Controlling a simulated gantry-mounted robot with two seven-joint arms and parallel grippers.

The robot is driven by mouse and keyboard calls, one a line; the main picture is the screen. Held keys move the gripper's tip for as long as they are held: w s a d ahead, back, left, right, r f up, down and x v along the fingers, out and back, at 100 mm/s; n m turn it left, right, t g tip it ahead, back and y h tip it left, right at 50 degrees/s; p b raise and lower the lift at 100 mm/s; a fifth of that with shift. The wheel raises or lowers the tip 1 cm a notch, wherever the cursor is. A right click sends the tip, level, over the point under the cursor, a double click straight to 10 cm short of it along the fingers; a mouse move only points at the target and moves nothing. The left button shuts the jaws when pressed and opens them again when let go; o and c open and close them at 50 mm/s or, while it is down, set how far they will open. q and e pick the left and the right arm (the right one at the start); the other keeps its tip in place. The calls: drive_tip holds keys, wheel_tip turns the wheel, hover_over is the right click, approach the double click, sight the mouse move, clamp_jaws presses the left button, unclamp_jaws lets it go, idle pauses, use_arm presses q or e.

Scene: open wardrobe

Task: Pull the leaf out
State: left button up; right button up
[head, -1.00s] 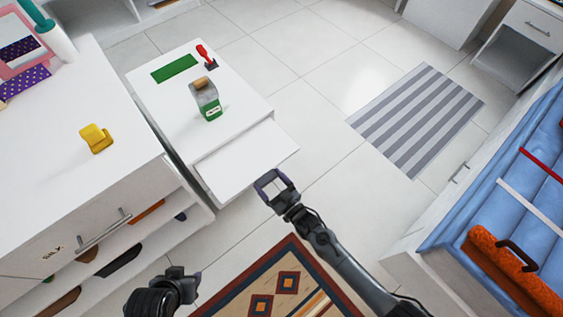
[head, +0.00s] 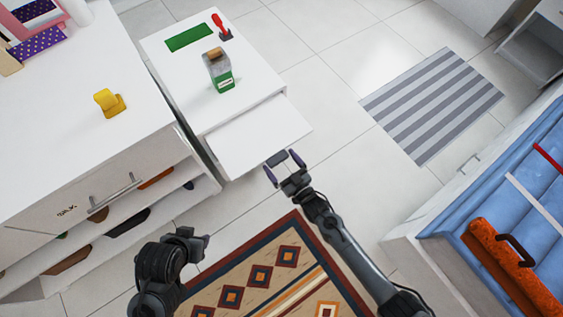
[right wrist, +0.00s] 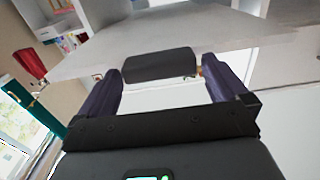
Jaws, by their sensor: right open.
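The leaf (head: 255,132) is a flat white panel sticking out from the front of the small white table. A dark grey handle (head: 277,158) sits at the middle of its front edge. It also shows as a dark bar in the right wrist view (right wrist: 160,65). My right gripper (head: 283,168) is open, its two purple-lined fingers pointing at the leaf's front edge. In the right wrist view the handle lies between the fingertips, with a gap at each side. My left gripper (head: 195,246) is low in the head view, away from the leaf; its opening is unclear.
A green-and-grey carton (head: 220,80), a green mat (head: 188,38) and a red-handled stamp (head: 221,29) are on the small table. A white cabinet (head: 50,150) stands close at left, with a yellow object (head: 108,103) on it.

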drive_tip(key=shift+s+d, duration=0.15)
drive_tip(key=shift+s, duration=0.05)
drive_tip(key=p+v, duration=0.3)
drive_tip(key=v, duration=0.7)
drive_tip(key=shift+s+p, duration=0.15)
drive_tip(key=shift+p, duration=0.25)
